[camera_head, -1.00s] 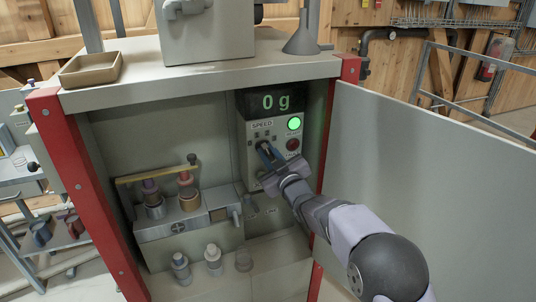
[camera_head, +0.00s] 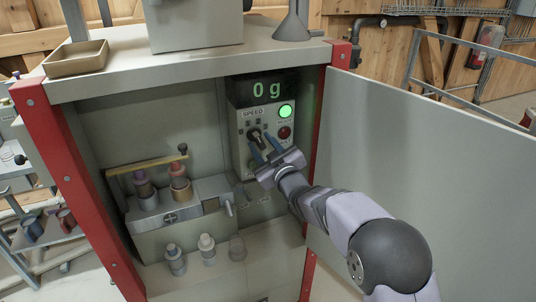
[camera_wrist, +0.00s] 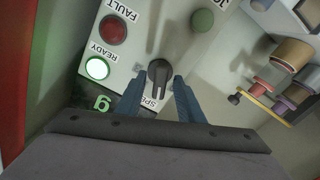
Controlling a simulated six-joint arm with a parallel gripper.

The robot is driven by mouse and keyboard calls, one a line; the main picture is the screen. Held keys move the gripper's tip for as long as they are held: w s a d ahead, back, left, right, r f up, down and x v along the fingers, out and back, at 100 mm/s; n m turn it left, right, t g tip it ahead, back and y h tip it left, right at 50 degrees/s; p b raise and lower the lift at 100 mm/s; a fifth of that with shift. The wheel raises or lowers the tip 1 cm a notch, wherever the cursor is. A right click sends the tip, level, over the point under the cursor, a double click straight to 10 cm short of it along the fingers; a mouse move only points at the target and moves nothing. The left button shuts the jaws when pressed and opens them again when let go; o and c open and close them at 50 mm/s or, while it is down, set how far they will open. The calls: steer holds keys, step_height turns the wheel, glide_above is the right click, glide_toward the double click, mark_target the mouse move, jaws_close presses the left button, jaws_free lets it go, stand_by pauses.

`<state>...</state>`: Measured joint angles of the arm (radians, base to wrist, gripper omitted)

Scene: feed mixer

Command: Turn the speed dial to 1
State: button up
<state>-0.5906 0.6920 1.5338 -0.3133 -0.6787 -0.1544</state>
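The speed dial (camera_head: 257,137) is a dark knob on the pale control panel (camera_head: 243,122) inside the open cabinet, under the word SPEED. It also shows in the wrist view (camera_wrist: 159,76), with its raised grip roughly upright in that picture. Its scale numbers are too small to read. My gripper (camera_head: 267,149) is open in front of the panel, just right of and below the dial in the head view. In the wrist view its two blue fingers (camera_wrist: 160,98) stand apart on either side of the dial, with gaps, and hold nothing.
The READY lamp (camera_wrist: 97,68) glows green; the FAULT light (camera_wrist: 113,30) is dull red. A dim green button (camera_wrist: 202,20) is nearby. The cabinet door (camera_head: 415,150) stands open on the right. A bottle rack (camera_head: 168,222) is left.

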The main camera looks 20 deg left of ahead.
steer(key=shift+b+v, duration=0.6)
steer(key=shift+v, duration=2.15)
